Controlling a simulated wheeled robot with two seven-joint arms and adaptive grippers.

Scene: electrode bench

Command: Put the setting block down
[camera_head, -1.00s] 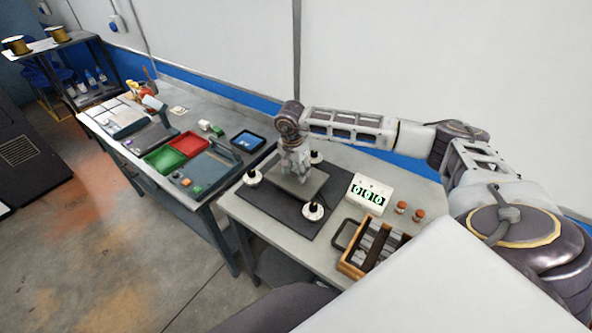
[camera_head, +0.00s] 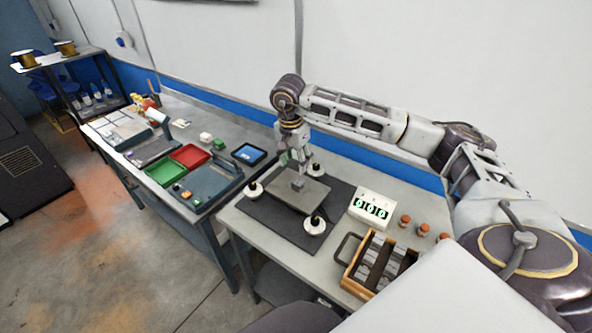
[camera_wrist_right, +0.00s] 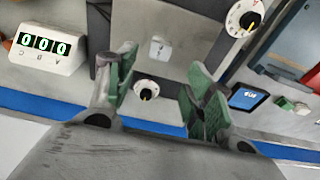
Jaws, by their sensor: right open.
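The setting block, a small grey block (camera_head: 298,184), stands on the grey plate (camera_head: 284,198) in the middle of the dark mat. In the right wrist view the block (camera_wrist_right: 158,47) shows on the plate, beyond the fingertips and apart from them. My right gripper (camera_head: 293,157) is above the block, open and empty. Its green-padded fingers (camera_wrist_right: 165,72) are spread wide in the wrist view. My left gripper is out of view.
Three white dials surround the plate, one at its left (camera_head: 254,189). A display box (camera_head: 371,207) reading 000 is to the right. A wooden rack of grey blocks (camera_head: 377,265) stands at the front right. Red and green trays (camera_head: 189,155) lie on the left bench.

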